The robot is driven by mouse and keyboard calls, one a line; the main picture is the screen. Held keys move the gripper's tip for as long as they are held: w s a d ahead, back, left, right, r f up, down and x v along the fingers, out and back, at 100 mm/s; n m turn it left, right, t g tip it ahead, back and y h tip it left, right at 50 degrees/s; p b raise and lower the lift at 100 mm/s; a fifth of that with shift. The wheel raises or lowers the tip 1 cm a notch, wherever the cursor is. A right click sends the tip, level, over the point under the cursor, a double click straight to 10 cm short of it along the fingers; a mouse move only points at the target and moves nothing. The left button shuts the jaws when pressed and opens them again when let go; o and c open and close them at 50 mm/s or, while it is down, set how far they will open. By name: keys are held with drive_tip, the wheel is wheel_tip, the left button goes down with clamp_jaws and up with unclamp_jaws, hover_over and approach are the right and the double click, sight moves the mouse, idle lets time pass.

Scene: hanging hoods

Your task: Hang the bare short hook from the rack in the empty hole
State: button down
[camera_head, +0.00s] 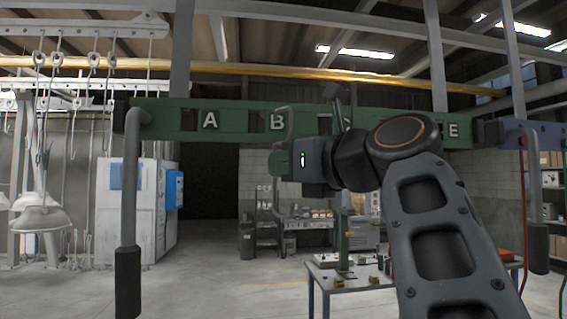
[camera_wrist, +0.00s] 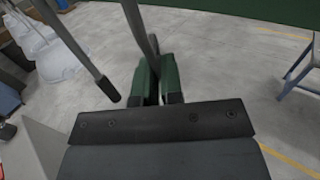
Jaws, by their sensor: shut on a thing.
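My gripper (camera_head: 280,160), with green fingers, is shut on a thin grey hook (camera_head: 288,124) in the head view. The hook's bent top is in front of the green beam (camera_head: 232,137) near the letter B, and its lower part curves below the fingers. In the wrist view the green fingers (camera_wrist: 158,80) close around its grey rod (camera_wrist: 137,22). The beam carries the letters A, B and E, with dark rectangular openings between them. I cannot tell whether the hook touches the beam.
Grey bars with dark grips hang at the left (camera_head: 128,210) and right (camera_head: 535,200). A rail at far left carries hooks and pale lamp-like hoods (camera_head: 40,215). A work table (camera_head: 345,283) stands beyond my arm. The floor at centre left is clear.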

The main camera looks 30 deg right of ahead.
drive_tip(key=shift+w+a, duration=0.2)
drive_tip(key=shift+w, duration=0.2)
idle(0.8)
drive_tip(key=shift+x, duration=1.05)
drive_tip(key=shift+w, duration=0.2)
drive_tip(key=shift+x, duration=1.35)
drive_tip(key=shift+f+b, duration=0.95)
drive_tip(key=shift+f, duration=0.4)
drive_tip(key=c, duration=1.2)
unclamp_jaws()
